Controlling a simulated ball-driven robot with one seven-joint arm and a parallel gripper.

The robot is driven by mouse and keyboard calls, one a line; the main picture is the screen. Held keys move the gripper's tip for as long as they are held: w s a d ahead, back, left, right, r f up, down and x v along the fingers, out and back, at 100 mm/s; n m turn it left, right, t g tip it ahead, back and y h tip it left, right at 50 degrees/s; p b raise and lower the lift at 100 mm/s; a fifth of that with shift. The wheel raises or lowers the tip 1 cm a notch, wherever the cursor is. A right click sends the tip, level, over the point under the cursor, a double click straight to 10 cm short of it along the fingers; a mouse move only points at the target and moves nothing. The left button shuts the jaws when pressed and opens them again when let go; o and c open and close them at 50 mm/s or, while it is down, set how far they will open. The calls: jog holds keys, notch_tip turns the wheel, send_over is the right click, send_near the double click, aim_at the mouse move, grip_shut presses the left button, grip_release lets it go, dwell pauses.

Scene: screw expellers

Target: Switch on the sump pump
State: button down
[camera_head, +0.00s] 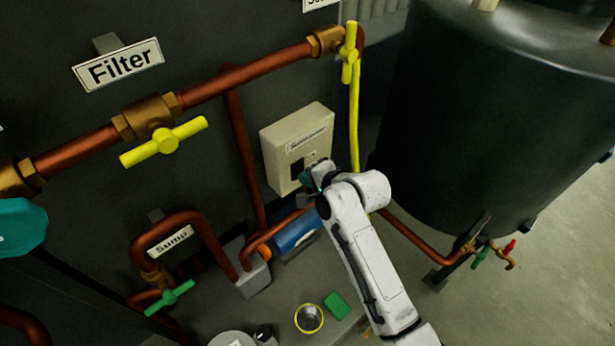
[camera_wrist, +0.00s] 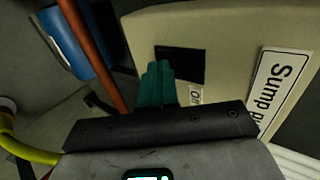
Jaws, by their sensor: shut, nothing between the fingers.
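The sump pump switch box (camera_head: 284,146) is a cream box on the dark wall, with a label on its upper face and a black switch area low on its front. In the wrist view the box (camera_wrist: 225,35) is tilted, with a "Sump p..." label (camera_wrist: 277,88), a black switch plate (camera_wrist: 180,64) and a small "on" mark (camera_wrist: 195,97). My gripper (camera_wrist: 157,70) has teal fingers that are shut and empty, with tips at the lower edge of the black plate. I cannot tell whether they touch it. In the head view my gripper (camera_head: 309,182) partly hides the switch.
A blue pump (camera_head: 296,232) sits below the box, beside copper pipes (camera_head: 243,160). Yellow valve handles (camera_head: 163,142) and a large dark tank (camera_head: 470,110) stand nearby. A green block (camera_head: 337,305) and a yellow-rimmed cup (camera_head: 309,318) are on the grey surface.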

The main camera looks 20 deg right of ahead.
jog(key=shift+w, duration=0.2)
jog(key=shift+r, duration=0.1)
jog(key=shift+r+p, duration=0.75)
jog(key=shift+p, duration=0.3)
jog(key=shift+s, duration=0.1)
